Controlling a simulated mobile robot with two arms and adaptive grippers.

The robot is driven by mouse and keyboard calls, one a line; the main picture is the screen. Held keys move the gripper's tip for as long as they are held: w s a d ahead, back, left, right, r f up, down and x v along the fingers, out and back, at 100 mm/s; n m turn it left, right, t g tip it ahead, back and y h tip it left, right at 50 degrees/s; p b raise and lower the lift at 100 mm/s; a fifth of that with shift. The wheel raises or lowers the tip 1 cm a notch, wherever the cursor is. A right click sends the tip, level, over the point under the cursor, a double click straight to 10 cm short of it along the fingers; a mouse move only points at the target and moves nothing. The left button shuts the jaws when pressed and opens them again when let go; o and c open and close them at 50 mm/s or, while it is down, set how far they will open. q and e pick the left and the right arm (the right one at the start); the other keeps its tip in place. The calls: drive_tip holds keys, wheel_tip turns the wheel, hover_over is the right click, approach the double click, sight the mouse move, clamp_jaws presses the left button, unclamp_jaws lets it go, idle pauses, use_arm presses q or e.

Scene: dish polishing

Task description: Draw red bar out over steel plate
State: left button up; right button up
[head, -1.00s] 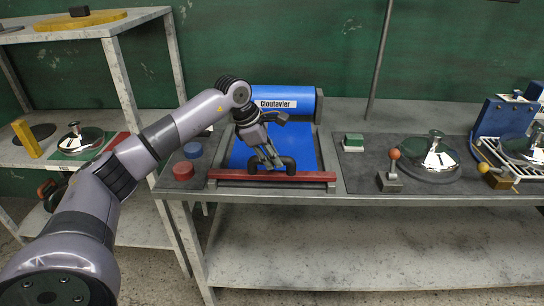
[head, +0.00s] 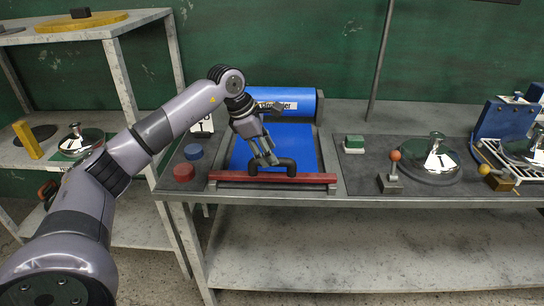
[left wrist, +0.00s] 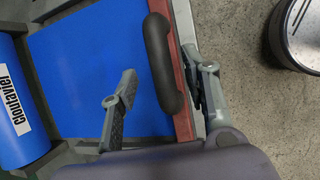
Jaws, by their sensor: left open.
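The red bar (head: 235,177) lies along the front edge of the bench, with a black arched handle (head: 290,166) on it. A blue sheet (head: 303,145) stretches from the blue roll (head: 300,101) at the back to the bar. My left gripper (head: 266,160) is open at the handle's left part, pointing down. In the left wrist view, the handle (left wrist: 162,60) and the red bar (left wrist: 184,122) show between its spread fingers (left wrist: 168,72); I cannot tell whether they touch. No steel plate shows under the sheet. My right gripper is not in view.
Red (head: 184,172) and blue (head: 193,151) round buttons are left of the sheet. A small lever with an orange ball (head: 395,155) and a shiny domed dish (head: 436,160) stand on the right. A shelf rack (head: 120,75) stands left. The floor in front is open.

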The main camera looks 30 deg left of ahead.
use_arm(q)
drive_tip(key=v, duration=0.9)
